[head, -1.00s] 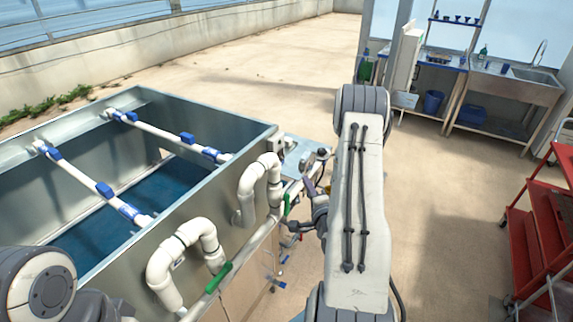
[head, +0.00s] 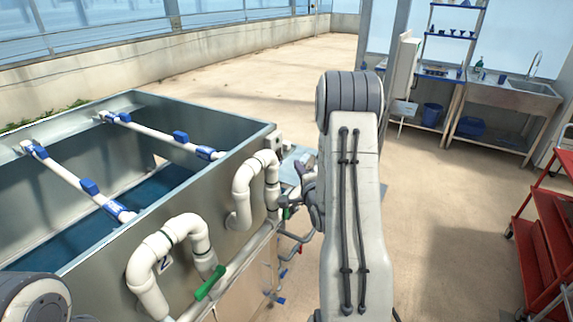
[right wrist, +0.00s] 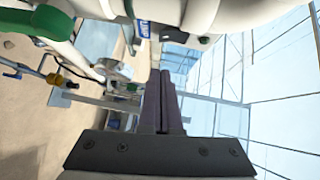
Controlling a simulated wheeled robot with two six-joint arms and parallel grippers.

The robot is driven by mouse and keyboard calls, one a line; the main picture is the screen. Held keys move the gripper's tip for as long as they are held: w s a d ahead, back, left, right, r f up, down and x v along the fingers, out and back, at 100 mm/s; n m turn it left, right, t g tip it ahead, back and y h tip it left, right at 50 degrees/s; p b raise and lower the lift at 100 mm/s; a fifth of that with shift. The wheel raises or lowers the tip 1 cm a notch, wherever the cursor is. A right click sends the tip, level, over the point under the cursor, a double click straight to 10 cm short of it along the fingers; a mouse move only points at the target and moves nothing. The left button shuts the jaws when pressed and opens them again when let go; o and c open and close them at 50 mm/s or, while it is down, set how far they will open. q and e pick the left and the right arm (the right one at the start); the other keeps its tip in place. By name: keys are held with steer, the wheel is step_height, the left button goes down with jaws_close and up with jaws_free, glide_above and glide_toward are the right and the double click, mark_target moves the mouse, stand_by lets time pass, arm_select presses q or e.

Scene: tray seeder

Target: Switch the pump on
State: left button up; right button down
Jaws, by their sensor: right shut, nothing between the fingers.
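My right gripper (head: 300,172) is beside the tank's right end, a little below and right of the box, partly hidden by my arm. In the right wrist view its dark fingers (right wrist: 165,74) are together and empty. They point toward a dark small block (right wrist: 185,37) under a white pipe, with a visible gap. My left gripper is out of view.
White pipe bends (head: 182,235) stand out from the tank wall (head: 105,263), close to my right arm. A green valve handle (head: 210,283) is below them. A red cart (head: 540,235) stands at right, and a sink bench (head: 520,88) at the back. The floor between is clear.

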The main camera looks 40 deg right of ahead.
mark_target(279, 154)
steer(key=w, duration=0.3)
steer(key=w+a, duration=0.1)
steer(key=w, duration=0.1)
steer(key=shift+f, duration=0.35)
